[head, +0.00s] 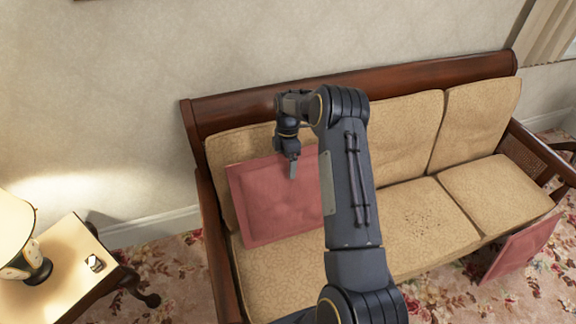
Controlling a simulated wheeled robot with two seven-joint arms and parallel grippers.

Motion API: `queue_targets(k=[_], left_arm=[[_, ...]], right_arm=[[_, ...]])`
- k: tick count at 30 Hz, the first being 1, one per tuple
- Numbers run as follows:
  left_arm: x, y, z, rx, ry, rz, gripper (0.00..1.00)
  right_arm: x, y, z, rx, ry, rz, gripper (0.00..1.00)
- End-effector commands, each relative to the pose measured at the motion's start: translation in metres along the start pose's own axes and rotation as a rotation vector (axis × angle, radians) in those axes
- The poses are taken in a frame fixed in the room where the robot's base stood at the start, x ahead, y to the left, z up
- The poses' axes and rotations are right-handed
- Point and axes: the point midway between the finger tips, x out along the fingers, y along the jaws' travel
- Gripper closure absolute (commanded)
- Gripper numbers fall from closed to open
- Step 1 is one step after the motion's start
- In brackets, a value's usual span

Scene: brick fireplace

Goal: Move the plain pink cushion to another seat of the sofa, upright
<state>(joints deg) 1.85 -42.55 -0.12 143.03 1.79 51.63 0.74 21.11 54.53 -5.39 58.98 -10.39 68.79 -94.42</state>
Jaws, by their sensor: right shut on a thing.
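A pink cushion (268,208) stands upright, tilted back, on the left seat of the tan sofa (420,215), against the backrest. My right gripper (293,168) is at the cushion's upper edge, pointing down, and shut on it. Only one finger shows clearly, in front of the cushion's face. My right arm hides the cushion's right side and part of the middle seat. My left gripper is not in view.
A second pink square piece (520,248) leans at the sofa's front right, low over the floral carpet. The middle and right seats look bare. A side table (62,265) with a lamp (18,240) and a small object (95,263) stands at the left. A wooden frame edges the sofa.

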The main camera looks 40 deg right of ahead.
Motion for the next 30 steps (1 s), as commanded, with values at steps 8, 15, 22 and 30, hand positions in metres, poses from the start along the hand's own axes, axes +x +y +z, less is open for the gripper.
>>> queue_targets(k=[8,15,22,30], left_arm=[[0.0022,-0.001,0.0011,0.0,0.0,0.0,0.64],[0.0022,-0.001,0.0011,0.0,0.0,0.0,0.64],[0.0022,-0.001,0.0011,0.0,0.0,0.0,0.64],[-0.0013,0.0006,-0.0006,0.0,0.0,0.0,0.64]], right_arm=[[-0.0005,0.0114,0.0011,0.003,-0.001,0.007,0.75],[-0.0005,0.0118,0.001,0.002,-0.001,0.009,0.16],[-0.0003,0.0111,0.0009,0.002,0.0,0.006,0.0],[-0.0065,0.0095,0.0001,0.002,0.0,0.004,0.0]])
